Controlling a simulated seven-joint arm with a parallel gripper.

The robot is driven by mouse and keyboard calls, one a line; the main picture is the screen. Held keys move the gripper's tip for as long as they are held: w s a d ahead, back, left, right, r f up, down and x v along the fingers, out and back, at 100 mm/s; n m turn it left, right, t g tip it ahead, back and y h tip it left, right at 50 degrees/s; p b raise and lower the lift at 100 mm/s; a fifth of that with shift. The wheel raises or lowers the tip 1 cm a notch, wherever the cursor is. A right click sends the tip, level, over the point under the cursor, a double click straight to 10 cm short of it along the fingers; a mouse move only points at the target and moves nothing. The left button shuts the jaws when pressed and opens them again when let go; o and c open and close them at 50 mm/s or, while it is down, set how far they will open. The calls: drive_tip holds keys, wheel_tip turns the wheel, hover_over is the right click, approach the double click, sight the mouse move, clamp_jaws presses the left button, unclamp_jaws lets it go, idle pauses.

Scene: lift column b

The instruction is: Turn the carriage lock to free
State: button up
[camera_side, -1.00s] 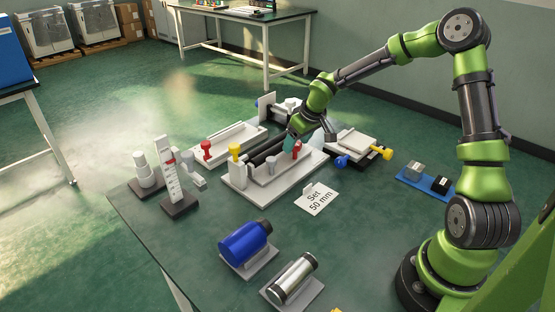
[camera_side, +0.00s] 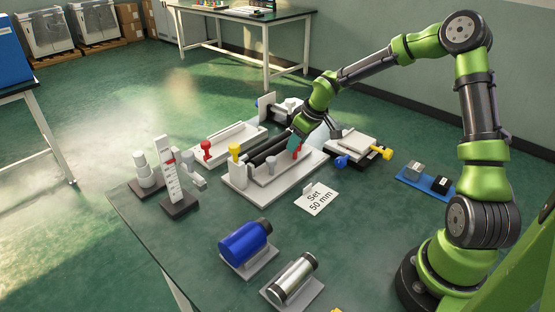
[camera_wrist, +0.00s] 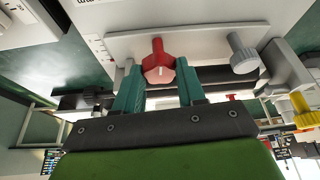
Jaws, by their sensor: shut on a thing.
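A red lock knob (camera_wrist: 158,62) with a pale pointer mark on its face sits on a white carriage plate in the wrist view. My gripper (camera_wrist: 159,72) has its two teal fingers around the knob, one on each side, shut on it. In the side view, my gripper (camera_side: 296,141) reaches down to the white fixture (camera_side: 247,196) with dark rails, and the red knob (camera_side: 298,152) is partly hidden by it. I cannot read the lock's marked positions.
A grey knob (camera_wrist: 243,53) stands beside the red one, and a yellow knob (camera_wrist: 302,108) is at the right. A blue cylinder (camera_side: 244,240) and a silver cylinder (camera_side: 294,275) rest nearer the front.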

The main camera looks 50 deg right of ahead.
drive_tip(key=shift+n, duration=0.5)
drive_tip(key=o, duration=1.1)
drive_tip(key=shift+c, duration=0.2)
drive_tip(key=shift+r, duration=0.1)
drive_tip(key=v, duration=1.6)
drive_tip(key=shift+s+d+r, duration=0.15)
drive_tip(key=shift+d+r, duration=0.15)
drive_tip(key=shift+r, duration=0.05)
